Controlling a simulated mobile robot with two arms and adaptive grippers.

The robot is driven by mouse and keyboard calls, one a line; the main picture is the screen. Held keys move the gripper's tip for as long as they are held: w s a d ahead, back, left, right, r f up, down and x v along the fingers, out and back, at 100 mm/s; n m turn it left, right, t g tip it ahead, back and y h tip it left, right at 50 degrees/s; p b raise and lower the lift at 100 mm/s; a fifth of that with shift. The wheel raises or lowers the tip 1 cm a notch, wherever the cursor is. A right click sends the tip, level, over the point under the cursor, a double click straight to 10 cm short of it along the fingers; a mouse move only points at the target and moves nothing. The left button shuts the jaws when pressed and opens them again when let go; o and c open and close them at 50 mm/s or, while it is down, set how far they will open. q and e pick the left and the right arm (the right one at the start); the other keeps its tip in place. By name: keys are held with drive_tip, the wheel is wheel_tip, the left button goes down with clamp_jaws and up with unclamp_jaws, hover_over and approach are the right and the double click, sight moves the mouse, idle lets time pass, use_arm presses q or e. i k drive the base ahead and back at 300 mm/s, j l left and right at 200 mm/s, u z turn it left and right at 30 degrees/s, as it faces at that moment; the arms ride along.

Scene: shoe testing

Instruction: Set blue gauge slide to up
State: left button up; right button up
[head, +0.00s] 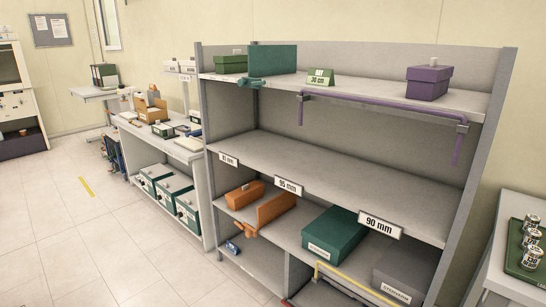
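A small blue part (233,247) shows low at the left end of the grey shelf rack (340,170), below the orange pieces. It may be the blue gauge, but it is too small and partly hidden to tell, and I cannot read a slide position. A teal plate with a teal clamp-like part (272,60) stands on the top shelf. A similar orange plate (275,208) stands on a lower shelf. Neither of my grippers is in view.
A purple rail (385,108) and a purple box (428,83) are on the top shelf. The middle shelf is empty. A green box (334,233), a grey box (405,272) and a yellow rail (350,283) sit low. A green tray (513,262) holds cans at right. The left floor is clear.

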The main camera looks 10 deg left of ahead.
sight(195, 134)
drive_tip(key=i+j+u, duration=0.25)
drive_tip(key=i+u, duration=0.15)
drive_tip(key=i, duration=0.15)
drive_tip(key=i+u, duration=0.4)
drive_tip(key=i, duration=0.15)
drive_tip(key=i+l+u, duration=0.1)
drive_tip(key=i+u, duration=0.3)
drive_tip(key=i, duration=0.15)
drive_tip(key=i+j+z, duration=0.2)
drive_tip(key=i+j, duration=0.15)
drive_tip(key=i+j+z, duration=0.2)
drive_tip(key=i+j, duration=0.2)
drive_tip(key=i+j+z, duration=0.2)
drive_tip(key=i+j, duration=0.15)
drive_tip(key=i+j+z, duration=0.2)
drive_tip(key=j, duration=0.4)
drive_tip(key=i, duration=0.1)
